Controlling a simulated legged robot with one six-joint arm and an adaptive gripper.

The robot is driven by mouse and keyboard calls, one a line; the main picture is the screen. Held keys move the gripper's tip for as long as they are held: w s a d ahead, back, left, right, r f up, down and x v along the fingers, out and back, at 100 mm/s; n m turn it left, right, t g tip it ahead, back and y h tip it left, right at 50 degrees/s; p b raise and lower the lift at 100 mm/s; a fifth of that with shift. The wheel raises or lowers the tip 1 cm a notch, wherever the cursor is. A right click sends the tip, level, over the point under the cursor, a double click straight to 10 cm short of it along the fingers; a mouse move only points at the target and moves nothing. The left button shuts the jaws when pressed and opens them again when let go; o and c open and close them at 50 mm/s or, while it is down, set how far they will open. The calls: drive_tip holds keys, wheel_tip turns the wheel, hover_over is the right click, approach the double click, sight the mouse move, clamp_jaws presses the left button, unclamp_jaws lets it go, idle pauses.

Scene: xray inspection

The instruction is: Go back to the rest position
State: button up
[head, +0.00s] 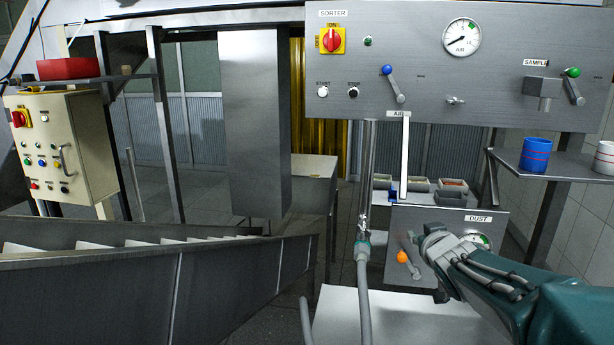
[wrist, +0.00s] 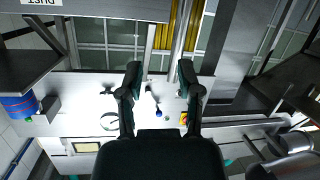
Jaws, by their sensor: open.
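My arm reaches in from the lower right of the head view and ends in front of the small DUST panel (head: 447,218). My gripper's fingers are not clearly visible in the head view. In the wrist view my gripper (wrist: 160,75) is open, with two dark fingers apart and nothing between them. The wrist picture is upside down. The SORTER panel (head: 430,60) appears beyond the fingers, and I see no contact with it. The arm covers part of the DUST gauge (head: 476,241).
A blue cup (head: 535,155) stands on a shelf (head: 560,170) at the right, beside a white cup (head: 604,157). An orange-knobbed lever (head: 402,257) is left of my wrist. A vertical pipe and hose (head: 363,270) stand further left. A metal conveyor (head: 140,295) fills the lower left.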

drive_tip(key=s+a+f+m+g, duration=0.1)
drive_tip(key=s+a+f+g, duration=0.2)
drive_tip(key=s, duration=0.7)
drive_tip(key=s+a+f+g, duration=0.3)
drive_tip(key=s, duration=0.8)
drive_tip(key=s+a+f+m+g, duration=0.1)
drive_tip(key=s+a+f+g, duration=0.2)
drive_tip(key=s, duration=0.7)
drive_tip(key=w+a+r+m+y, duration=0.1)
drive_tip(key=w+r+m+y, duration=0.15)
drive_tip(key=w, duration=0.25)
drive_tip(key=w+a+r+m+y, duration=0.1)
drive_tip(key=w+m, duration=0.3)
drive_tip(key=w, duration=0.1)
drive_tip(key=m+t+y, duration=0.5)
drive_tip(key=m+y, duration=0.1)
drive_tip(key=m, duration=1.6)
approach(366, 229)
drive_tip(key=shift+n+h, duration=0.25)
drive_tip(key=x, duration=1.1)
drive_tip(key=shift+a+r, duration=0.1)
drive_tip(key=shift+a, duration=0.05)
